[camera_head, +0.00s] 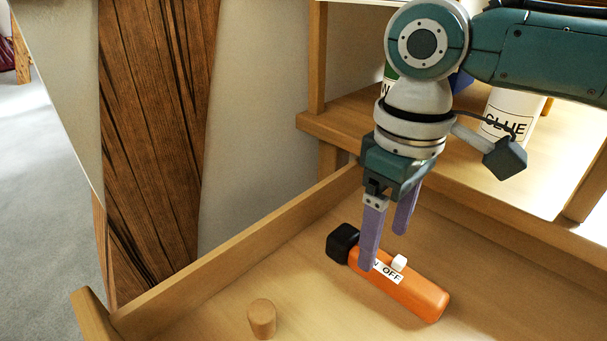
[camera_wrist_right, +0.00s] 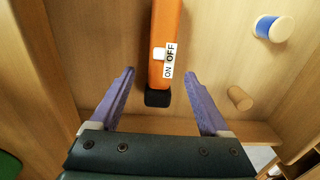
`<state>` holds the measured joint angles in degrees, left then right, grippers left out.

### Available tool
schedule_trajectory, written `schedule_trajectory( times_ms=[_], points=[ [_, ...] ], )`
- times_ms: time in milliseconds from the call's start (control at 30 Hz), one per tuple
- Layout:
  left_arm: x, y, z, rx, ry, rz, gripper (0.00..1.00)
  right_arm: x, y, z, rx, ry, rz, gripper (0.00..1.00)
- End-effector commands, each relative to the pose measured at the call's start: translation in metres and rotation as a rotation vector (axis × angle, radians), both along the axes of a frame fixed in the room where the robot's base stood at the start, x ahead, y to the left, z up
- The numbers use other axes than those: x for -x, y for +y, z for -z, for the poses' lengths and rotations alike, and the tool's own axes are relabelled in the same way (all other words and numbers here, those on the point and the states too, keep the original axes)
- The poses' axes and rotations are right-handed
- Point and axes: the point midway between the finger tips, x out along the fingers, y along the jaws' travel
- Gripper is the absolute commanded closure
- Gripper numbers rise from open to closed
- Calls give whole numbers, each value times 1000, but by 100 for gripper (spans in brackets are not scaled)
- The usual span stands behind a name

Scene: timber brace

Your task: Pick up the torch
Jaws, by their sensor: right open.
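The torch (camera_head: 410,290) is orange with a black head, a white switch and an ON/OFF label. It lies on the floor of an open wooden drawer (camera_head: 205,298). My right gripper (camera_head: 385,248) points down over the torch, with its purple fingers apart and nothing held. In the head view one finger overlaps the torch's label. In the right wrist view the torch (camera_wrist_right: 166,45) lies between the lines of the two open fingers (camera_wrist_right: 158,85), its black head nearest the gripper. I cannot tell whether a finger touches it. My left gripper is not in view.
A wooden peg (camera_head: 262,318) stands in the drawer; a white-and-blue cylinder (camera_wrist_right: 275,28) shows in the wrist view. A white GLUE container (camera_head: 512,118) stands on the shelf behind. The drawer walls surround the torch. A dark striped timber panel (camera_head: 158,130) stands at left.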

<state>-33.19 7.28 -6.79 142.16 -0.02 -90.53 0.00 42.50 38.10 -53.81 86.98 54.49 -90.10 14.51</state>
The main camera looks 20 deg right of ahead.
Motion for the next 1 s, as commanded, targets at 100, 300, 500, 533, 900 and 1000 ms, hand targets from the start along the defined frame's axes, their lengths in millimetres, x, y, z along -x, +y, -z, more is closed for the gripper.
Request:
schedule_trajectory(
  times_ms=[100, 300, 500, 533, 900, 1000],
  points=[
    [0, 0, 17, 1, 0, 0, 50, 3, 0, 26, 2, 1, 1, 20],
    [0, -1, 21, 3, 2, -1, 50, 3, 0, 38, 1, -2, 0, 20],
    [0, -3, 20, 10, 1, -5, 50, 3, 0, 37, 1, -1, 0, 27],
    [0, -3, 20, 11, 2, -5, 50, 3, 0, 37, 1, -1, 0, 30],
    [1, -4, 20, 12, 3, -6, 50, 3, 0, 37, 1, -1, -1, 72],
    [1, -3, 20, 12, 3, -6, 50, 3, 0, 37, 1, -1, 0, 83]
  ],
)
